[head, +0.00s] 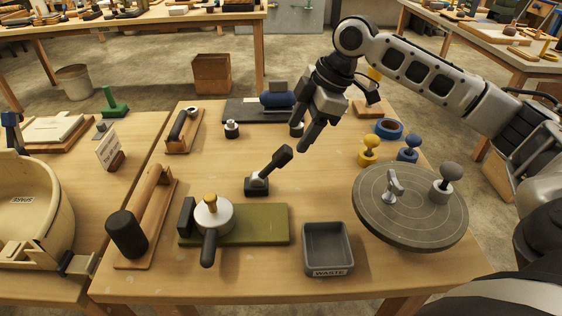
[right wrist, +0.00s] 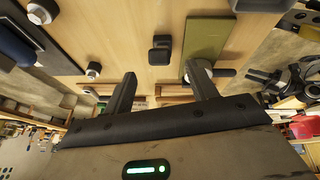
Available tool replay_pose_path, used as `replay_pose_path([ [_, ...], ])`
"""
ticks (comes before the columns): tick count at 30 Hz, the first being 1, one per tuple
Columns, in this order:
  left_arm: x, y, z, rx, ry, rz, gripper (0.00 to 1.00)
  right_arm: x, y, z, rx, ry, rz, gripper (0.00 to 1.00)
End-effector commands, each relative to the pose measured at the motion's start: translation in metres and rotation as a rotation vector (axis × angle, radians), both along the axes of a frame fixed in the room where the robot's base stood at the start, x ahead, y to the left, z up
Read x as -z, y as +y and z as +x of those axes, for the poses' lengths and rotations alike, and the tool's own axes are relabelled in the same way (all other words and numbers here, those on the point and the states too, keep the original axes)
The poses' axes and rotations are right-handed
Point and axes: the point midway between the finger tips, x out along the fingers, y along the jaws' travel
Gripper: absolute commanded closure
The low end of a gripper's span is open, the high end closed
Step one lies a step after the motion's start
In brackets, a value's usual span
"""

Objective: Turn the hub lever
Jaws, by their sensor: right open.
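A round white hub (head: 213,216) with a brass knob on top and a dark handle (head: 209,248) sits on an olive-green base plate (head: 262,225). The handle points toward the front edge of the table. In the right wrist view, the hub shows partly behind a finger, with its handle (right wrist: 225,72) beside the olive plate (right wrist: 206,38). A separate black tilted lever (head: 276,166) stands on a small dark block behind the plate. My right gripper (head: 304,138) is open and empty, above and behind that lever, apart from the hub. My left gripper is out of view.
A grey waste bin (head: 328,243) stands at the front, right of the plate. A grey turntable (head: 408,222) with knobs is at the right. A wooden stand with a dark roller (head: 127,233) is at the left. Bare tabletop lies between the black lever and the turntable.

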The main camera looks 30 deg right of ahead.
Motion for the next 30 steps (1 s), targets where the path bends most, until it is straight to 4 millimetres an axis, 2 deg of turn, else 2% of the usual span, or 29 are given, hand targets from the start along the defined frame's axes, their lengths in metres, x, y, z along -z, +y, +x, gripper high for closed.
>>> replay_pose_path([
  [1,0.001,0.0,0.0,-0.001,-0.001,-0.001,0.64,0.012,0.004,0.003,-0.002,0.003,0.002,0.43],
  [6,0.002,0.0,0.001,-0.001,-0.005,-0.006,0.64,0.046,0.015,0.012,0.0,0.003,0.002,0.43],
  [12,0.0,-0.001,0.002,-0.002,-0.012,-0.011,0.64,0.075,0.025,0.021,0.0,0.0,0.001,0.43],
  [18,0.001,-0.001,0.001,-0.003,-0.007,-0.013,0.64,0.088,0.03,0.024,0.0,0.0,0.001,0.43],
  [27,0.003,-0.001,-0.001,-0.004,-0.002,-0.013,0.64,0.089,0.03,0.025,0.0,-0.001,0.0,0.43],
  [30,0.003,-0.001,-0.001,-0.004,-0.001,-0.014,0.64,0.089,0.03,0.025,0.0,-0.001,0.0,0.7],
])
